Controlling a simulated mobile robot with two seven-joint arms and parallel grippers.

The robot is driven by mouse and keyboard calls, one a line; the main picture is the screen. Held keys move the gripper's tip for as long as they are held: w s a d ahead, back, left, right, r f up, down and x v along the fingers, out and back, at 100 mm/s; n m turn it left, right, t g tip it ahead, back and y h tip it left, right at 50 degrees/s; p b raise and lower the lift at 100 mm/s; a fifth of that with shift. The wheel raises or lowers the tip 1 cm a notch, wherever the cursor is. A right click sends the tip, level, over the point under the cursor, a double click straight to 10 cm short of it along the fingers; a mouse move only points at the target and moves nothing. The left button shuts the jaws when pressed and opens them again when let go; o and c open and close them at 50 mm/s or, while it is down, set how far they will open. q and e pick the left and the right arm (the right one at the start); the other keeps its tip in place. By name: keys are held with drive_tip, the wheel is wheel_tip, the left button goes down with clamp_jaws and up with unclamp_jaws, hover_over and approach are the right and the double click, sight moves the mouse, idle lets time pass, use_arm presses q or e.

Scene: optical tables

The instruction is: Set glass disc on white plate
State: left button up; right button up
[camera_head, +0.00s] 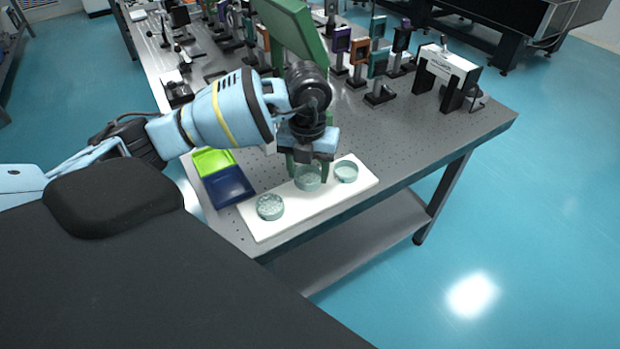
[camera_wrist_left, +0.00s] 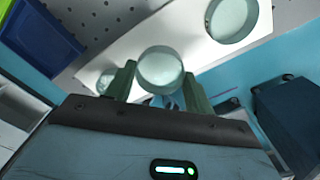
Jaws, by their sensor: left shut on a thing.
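The white plate (camera_head: 318,207) lies along the front edge of the optical table and also shows in the left wrist view (camera_wrist_left: 115,56). One glass disc (camera_head: 270,207) sits on its left part and another glass disc (camera_head: 346,172) on its right part. My left gripper (camera_head: 308,172) points down over the middle of the plate, shut on a third glass disc (camera_head: 307,179). In the left wrist view, this disc (camera_wrist_left: 160,70) is between the green fingers. I cannot tell whether it touches the plate. My right gripper is not in view.
A lime green tray (camera_head: 212,161) and a dark blue tray (camera_head: 228,187) lie left of the plate. Several optics mounts (camera_head: 359,52) and a white-topped black bridge-shaped device (camera_head: 447,72) stand farther back. A green panel (camera_head: 290,28) rises behind my arm. Bare table (camera_head: 430,135) shows at right.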

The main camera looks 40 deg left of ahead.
sight(310, 173)
use_arm(q)
drive_tip(key=shift+w+d+f, duration=0.1)
drive_tip(key=shift+w+f, duration=0.15)
drive_tip(key=shift+f, duration=1.5)
drive_tip(key=shift+f, duration=0.15)
drive_tip(key=o, duration=1.1)
drive_tip(key=shift+c, duration=0.2)
wheel_tip(310, 173, up, 12)
drive_tip(key=shift+r+p, duration=0.15)
drive_tip(key=shift+p, duration=0.15)
